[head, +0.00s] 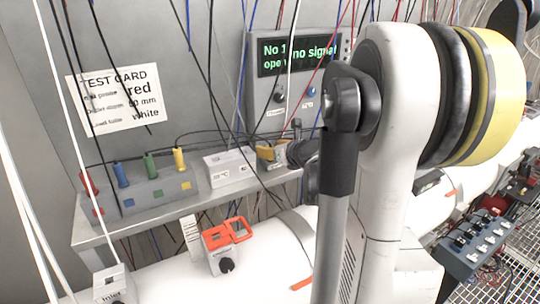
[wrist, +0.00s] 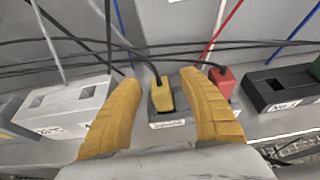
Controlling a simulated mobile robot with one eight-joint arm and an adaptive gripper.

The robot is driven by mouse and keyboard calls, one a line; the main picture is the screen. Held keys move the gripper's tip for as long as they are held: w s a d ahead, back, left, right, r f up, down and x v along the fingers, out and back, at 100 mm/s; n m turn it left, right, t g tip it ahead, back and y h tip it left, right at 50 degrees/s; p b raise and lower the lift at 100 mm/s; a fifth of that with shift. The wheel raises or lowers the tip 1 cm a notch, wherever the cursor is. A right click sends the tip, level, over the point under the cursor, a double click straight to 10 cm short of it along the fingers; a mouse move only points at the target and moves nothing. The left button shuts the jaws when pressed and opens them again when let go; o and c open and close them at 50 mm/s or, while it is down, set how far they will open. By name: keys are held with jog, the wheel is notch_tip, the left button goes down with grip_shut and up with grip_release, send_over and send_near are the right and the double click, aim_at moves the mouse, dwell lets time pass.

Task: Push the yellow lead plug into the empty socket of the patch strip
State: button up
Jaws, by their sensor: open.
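The yellow plug (wrist: 162,95), with a black lead from its top, stands in a small grey labelled block in the wrist view. My gripper (wrist: 160,95) is open, with a yellow finger on each side of the plug; I cannot tell whether they touch it. In the head view my gripper (head: 270,152) is at the shelf, mostly behind my arm, and I cannot make out that plug. A grey strip (head: 130,202) with red, blue, green and yellow plugs stands on the shelf's left end. I cannot tell which block is the patch strip.
A white slotted block (wrist: 62,108) is left of my gripper. A red plug (wrist: 223,82) and a black slotted block (wrist: 284,92) are to its right. Black leads cross behind. A display (head: 300,54) reading "No 1 no signal" is above the shelf (head: 190,208); cables hang in front.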

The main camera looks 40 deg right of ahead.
grip_shut()
jog(key=shift+r, duration=0.15)
